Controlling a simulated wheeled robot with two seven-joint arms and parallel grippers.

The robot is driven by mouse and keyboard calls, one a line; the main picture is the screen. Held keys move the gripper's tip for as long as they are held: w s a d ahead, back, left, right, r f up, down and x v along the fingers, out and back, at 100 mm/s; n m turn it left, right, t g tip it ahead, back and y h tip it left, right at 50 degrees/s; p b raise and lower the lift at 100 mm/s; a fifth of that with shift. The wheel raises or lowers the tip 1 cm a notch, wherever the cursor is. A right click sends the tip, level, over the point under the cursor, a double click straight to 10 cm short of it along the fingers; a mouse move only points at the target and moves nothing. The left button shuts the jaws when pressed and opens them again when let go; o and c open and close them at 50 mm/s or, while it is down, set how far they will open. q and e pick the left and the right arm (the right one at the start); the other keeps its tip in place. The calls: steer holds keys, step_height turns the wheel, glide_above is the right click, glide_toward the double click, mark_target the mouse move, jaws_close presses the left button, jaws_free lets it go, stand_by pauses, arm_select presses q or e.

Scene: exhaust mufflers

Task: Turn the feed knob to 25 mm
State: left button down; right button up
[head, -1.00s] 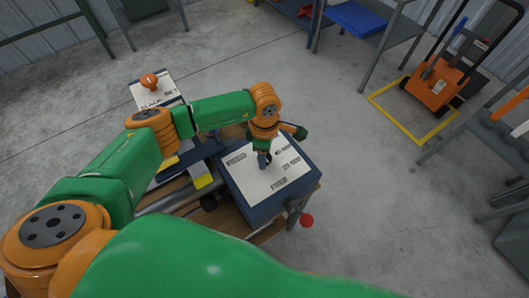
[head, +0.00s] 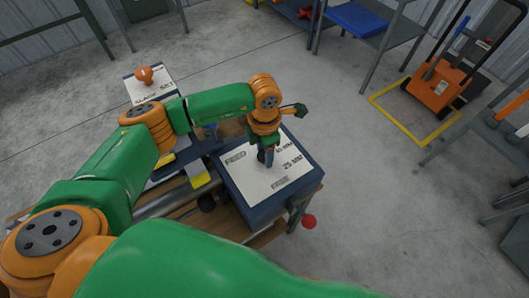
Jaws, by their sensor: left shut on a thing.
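The feed panel (head: 250,190) is a white plate on a dark blue box, with FEED, FREE and 25 MM lettering, plus another partly covered mark above 25 MM. My left gripper (head: 267,160) points down at the middle of the panel. It is shut on the feed knob, a dark piece (head: 268,162) mostly hidden by the fingers. Which mark the knob points at cannot be told. My right gripper is not in view.
An orange knob (head: 144,74) stands on another white panel at the back left. A red ball-shaped end (head: 309,222) sticks out beside the box. An orange hand truck (head: 436,88) stands in a yellow floor square. The floor right of the box is clear.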

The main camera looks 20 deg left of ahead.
arm_select(q)
steer(key=shift+n, duration=0.7)
steer(key=shift+w+r, duration=0.1)
steer(key=shift+c, duration=1.4)
jaws_free()
step_height(320, 180, up, 6)
steer(key=b, duration=0.2)
steer(key=shift+r+b, duration=0.2)
steer(key=shift+b, duration=0.15)
steer(key=shift+r, duration=0.3)
